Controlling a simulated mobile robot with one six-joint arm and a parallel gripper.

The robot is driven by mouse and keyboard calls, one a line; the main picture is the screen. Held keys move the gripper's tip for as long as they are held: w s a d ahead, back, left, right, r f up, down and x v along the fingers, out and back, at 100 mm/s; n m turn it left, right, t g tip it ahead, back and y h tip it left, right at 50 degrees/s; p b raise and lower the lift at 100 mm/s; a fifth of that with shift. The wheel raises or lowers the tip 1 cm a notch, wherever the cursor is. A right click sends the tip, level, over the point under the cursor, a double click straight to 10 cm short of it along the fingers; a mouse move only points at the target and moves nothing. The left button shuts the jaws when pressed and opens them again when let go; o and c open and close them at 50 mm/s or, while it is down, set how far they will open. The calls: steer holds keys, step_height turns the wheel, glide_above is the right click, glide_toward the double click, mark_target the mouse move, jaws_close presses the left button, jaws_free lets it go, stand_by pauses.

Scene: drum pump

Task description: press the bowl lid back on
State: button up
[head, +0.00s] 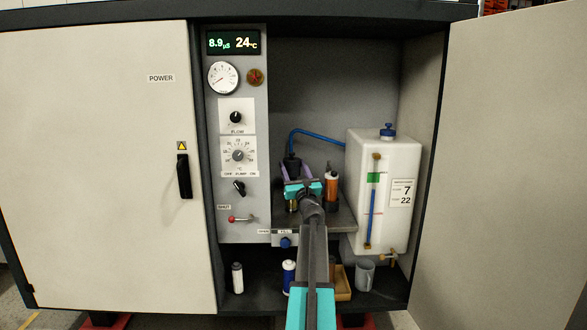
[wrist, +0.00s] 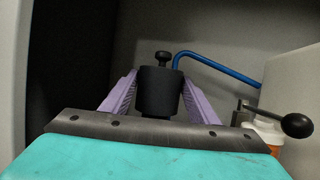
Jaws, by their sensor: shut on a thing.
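The black bowl lid (wrist: 159,92), a cylinder with a small knob on top, stands upright between my purple fingers in the wrist view. My gripper (wrist: 159,78) is shut on it, one finger on each side. In the head view the black lid (head: 291,163) shows above my gripper (head: 292,170), at the back of the cabinet shelf.
An orange bottle (head: 331,186) stands close on the right; a black ball-ended lever (wrist: 297,125) is near it. A blue hose (head: 318,132) runs behind the lid. A white tank (head: 383,190) stands right, the control panel (head: 237,140) left.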

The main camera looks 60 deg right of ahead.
mark_target(293, 178)
steer(key=shift+f+b, duration=1.65)
steer(key=shift+f, duration=0.2)
steer(key=shift+f+b, duration=0.15)
steer(key=shift+b, duration=0.6)
stand_by(1.2)
steer(key=shift+f, duration=0.55)
stand_by(1.7)
steer(key=o, duration=1.1)
steer(key=shift+o, duration=0.5)
steer(key=o, duration=0.4)
